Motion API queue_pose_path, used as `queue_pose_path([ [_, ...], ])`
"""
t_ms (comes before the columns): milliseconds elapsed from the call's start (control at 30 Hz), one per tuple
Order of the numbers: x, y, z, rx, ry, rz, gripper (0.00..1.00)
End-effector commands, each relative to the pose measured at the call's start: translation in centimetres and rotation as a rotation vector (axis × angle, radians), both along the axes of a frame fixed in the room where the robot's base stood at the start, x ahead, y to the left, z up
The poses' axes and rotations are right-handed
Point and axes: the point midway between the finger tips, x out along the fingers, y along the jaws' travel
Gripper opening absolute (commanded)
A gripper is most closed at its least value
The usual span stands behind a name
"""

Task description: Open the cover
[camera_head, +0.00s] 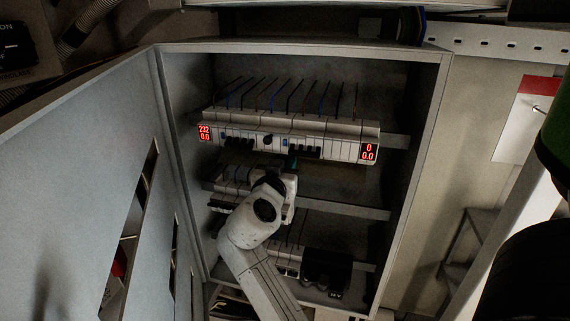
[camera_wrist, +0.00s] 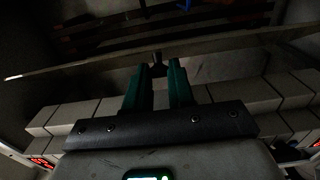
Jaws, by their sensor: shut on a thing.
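A thin panel, which looks like the cover (camera_wrist: 225,43), crosses the wrist view edge-on above the breaker row. A small dark knob (camera_wrist: 157,57) stands at it. My gripper (camera_wrist: 160,68) has its two green fingers on either side of this knob and is shut on it. In the head view my gripper (camera_head: 292,163) reaches in just below the top breaker row, and my wrist hides the knob there. How far the cover is tilted is hard to tell in the dim light.
The top breaker row (camera_head: 290,138) has red displays at both ends. Lower rows sit behind my arm, with a black block (camera_head: 326,268) at lower right. The cabinet door (camera_head: 80,170) stands open at the left. The right cabinet wall (camera_head: 415,170) bounds the space.

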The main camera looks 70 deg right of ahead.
Motion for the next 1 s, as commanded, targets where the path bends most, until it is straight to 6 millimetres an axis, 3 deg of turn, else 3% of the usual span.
queue_pose_path([
  [1000, 0.1, 0.3, 1.6, -0.01, -0.006, 0.004, 0.0],
])
